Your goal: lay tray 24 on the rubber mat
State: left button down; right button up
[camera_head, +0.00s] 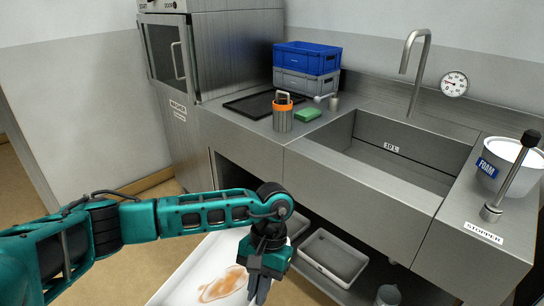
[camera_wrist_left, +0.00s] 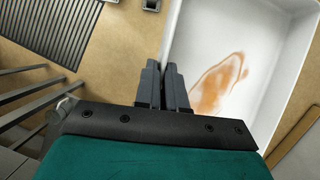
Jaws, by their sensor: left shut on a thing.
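A white tray (camera_head: 184,285) with an orange-brown stain is held low, in front of the counter. My left gripper (camera_head: 258,290) is shut on its rim. In the left wrist view my left gripper (camera_wrist_left: 164,82) pinches the left wall of the tray (camera_wrist_left: 205,35); the stain lies to the right of the fingers. No number is readable on the tray. A dark ribbed mat (camera_wrist_left: 45,30) lies on the floor at upper left in that view, apart from the tray. My right gripper is not in view.
An empty pale tray (camera_head: 333,258) is on the lower shelf under the sink (camera_head: 400,160). On the counter are a flat black sheet (camera_head: 250,105), blue (camera_head: 307,58) and grey (camera_head: 306,84) crates, an orange-topped canister (camera_head: 283,115) and a foam tub (camera_head: 503,166).

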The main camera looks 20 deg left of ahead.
aim_at(265, 103)
jog(key=i+j+z, duration=0.15)
jog(key=j+z, duration=0.25)
jog(key=j, duration=0.7)
jog(key=j+z, duration=0.4)
jog(key=j, duration=0.7)
jog(key=j+z, duration=0.1)
jog(key=j, duration=0.4)
jog(key=k+j+z, duration=0.1)
jog(key=j, duration=0.4)
jog(key=j+z, duration=0.1)
jog(key=j, duration=0.35)
jog(key=k, duration=0.05)
